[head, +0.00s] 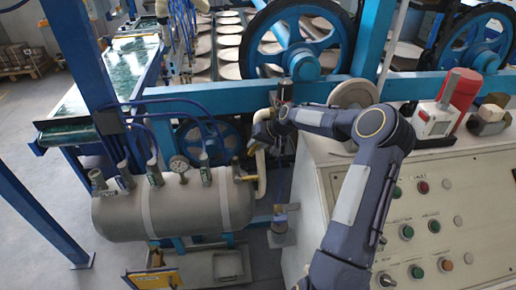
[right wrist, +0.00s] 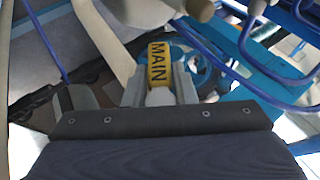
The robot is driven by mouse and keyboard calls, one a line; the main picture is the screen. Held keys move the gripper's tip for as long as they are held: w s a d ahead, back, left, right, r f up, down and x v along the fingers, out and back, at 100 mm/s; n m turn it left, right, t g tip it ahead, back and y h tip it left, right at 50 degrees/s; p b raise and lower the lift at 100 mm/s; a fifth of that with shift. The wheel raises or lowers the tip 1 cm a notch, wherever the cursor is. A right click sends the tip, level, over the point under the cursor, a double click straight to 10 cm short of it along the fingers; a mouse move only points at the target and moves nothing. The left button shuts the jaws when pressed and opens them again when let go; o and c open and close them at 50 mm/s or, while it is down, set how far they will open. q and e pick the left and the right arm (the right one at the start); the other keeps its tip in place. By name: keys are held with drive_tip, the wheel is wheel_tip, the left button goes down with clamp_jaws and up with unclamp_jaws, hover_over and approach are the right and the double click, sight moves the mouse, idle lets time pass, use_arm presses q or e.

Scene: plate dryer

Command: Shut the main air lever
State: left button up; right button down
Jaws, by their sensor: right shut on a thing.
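The main air lever (right wrist: 158,67) is a yellow handle with the word MAIN in black, seen in the right wrist view. My right gripper (right wrist: 159,88) is shut on it, one finger on each side. In the head view my right gripper (head: 262,132) is at the upper part of the cream pipe (head: 261,172), beside the grey air tank (head: 175,207). The lever cannot be made out there, as the gripper covers that spot. My left gripper is not in view.
The white control cabinet (head: 440,190) with several buttons stands right, under my right arm. A red and white device (head: 437,120) sits on its top. A blue frame beam (head: 215,98) runs behind the gripper.

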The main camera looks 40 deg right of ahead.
drive_tip(key=shift+y+b, duration=0.3)
drive_tip(key=shift+b, duration=0.05)
idle(0.3)
drive_tip(key=c, duration=1.2)
unclamp_jaws()
drive_tip(key=shift+c, duration=0.2)
drive_tip(key=shift+r, duration=0.15)
